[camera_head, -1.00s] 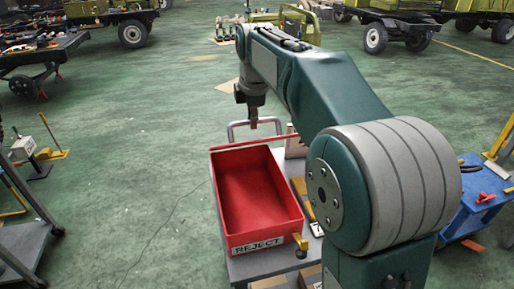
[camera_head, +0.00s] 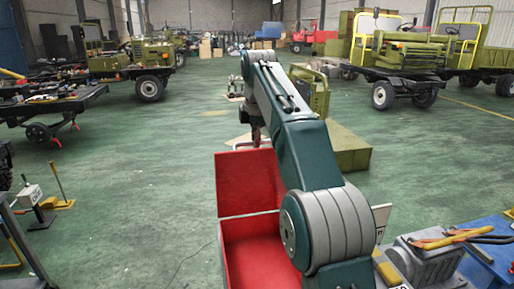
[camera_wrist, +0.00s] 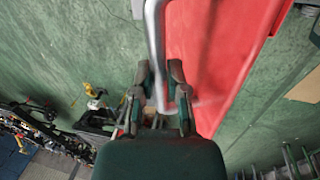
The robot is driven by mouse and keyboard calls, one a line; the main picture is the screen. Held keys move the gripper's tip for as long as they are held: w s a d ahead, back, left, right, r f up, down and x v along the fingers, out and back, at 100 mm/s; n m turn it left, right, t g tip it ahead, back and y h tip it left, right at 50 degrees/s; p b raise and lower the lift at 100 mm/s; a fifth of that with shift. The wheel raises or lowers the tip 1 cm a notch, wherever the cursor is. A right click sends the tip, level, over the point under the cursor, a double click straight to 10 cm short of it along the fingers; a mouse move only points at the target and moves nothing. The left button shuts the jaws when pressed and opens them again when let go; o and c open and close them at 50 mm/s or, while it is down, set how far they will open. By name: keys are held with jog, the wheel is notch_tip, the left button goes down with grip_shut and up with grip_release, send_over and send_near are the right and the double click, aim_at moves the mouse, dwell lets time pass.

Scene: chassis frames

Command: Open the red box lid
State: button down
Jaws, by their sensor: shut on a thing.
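The red box (camera_head: 250,262) stands open below my arm, and part of its inside is hidden by the arm. Its red lid (camera_head: 247,183) stands raised at the far edge of the box, with its inner face towards me. My gripper (camera_head: 254,137) is at the lid's top edge, small and partly hidden in the head view. In the wrist view my gripper (camera_wrist: 160,75) has its fingers closed around the lid's grey bar handle (camera_wrist: 155,40). The lid's red face (camera_wrist: 205,50) shows beside the handle.
A grey machine with orange-handled tools (camera_head: 430,255) and a blue cart (camera_head: 490,245) stand at the right. A green box-like unit (camera_head: 345,148) stands beyond the arm. Open green floor (camera_head: 120,190) lies to the left.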

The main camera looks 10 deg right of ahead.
jog(key=shift+w, duration=0.9)
jog(key=c, duration=0.7)
grip_release()
jog(key=shift+w+f, duration=0.1)
jog(key=shift+w, duration=0.05)
jog(key=shift+o, duration=0.2)
jog(key=shift+r, duration=0.2)
jog(key=shift+s, duration=0.2)
